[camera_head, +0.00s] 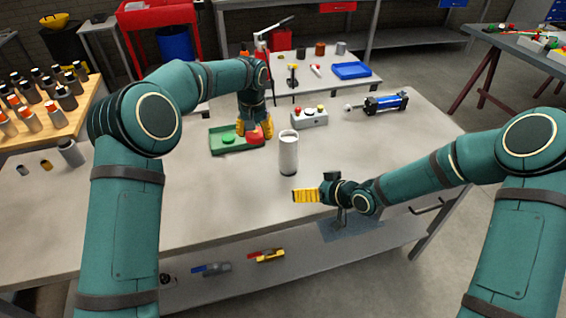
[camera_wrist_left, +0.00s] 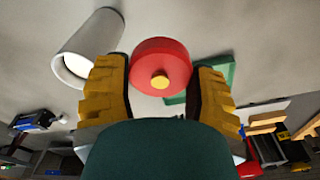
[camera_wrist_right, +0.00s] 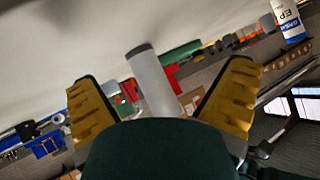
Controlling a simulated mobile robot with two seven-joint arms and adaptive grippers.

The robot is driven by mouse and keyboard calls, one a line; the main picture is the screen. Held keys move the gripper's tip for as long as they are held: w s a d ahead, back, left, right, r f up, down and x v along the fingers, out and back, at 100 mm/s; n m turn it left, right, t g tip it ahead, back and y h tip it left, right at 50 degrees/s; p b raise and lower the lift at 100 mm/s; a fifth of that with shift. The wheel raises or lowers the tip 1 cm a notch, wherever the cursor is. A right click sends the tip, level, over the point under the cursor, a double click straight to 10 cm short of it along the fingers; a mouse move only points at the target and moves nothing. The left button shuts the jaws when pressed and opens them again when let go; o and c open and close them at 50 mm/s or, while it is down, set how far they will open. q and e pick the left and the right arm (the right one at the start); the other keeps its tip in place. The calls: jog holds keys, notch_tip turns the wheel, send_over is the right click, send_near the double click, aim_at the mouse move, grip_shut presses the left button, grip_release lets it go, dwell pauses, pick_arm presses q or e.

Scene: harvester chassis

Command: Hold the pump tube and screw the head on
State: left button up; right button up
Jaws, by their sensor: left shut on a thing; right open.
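My left gripper (camera_head: 254,129) is shut on the red head (camera_wrist_left: 160,66), which has a small yellow centre. It holds the head over the green tray (camera_head: 216,149), left of and behind the tube; I cannot tell whether they touch. My right gripper (camera_head: 305,195) is open and empty, in front of the tube and apart from it.
A grey button box (camera_head: 309,118) and a blue cylinder (camera_head: 385,103) lie behind the tube to the right. Bottles crowd a wooden board (camera_head: 72,118) at left. The table front is mostly clear.

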aim_at(295, 147)
pick_arm(q)
jog(key=d+r, duration=0.2)
jog(key=d, duration=0.1)
jog(key=w+d+r+m, duration=0.1)
jog(key=d+r, duration=0.1)
jog(key=d, duration=0.1)
jog(key=w+d+r+m, duration=0.1)
jog(key=d+r, duration=0.2)
jog(key=shift+w+h, duration=0.15)
jog(key=shift+h, duration=0.15)
jog(key=shift+d+r, duration=0.35)
pick_arm(e)
jog(key=w+d+r+n+t+y, duration=0.1)
jog(key=w+r+n, duration=0.3)
jog(key=w+r, duration=0.3)
jog(key=shift+d+r+t+y, duration=0.35)
jog(key=shift+r+t+y, duration=0.05)
jog(key=shift+r, duration=0.35)
jog(key=x, duration=1.2)
jog(key=shift+f, duration=0.1)
jog(key=c, duration=1.4)
pick_arm(q)
jog(key=shift+f, duration=2.45)
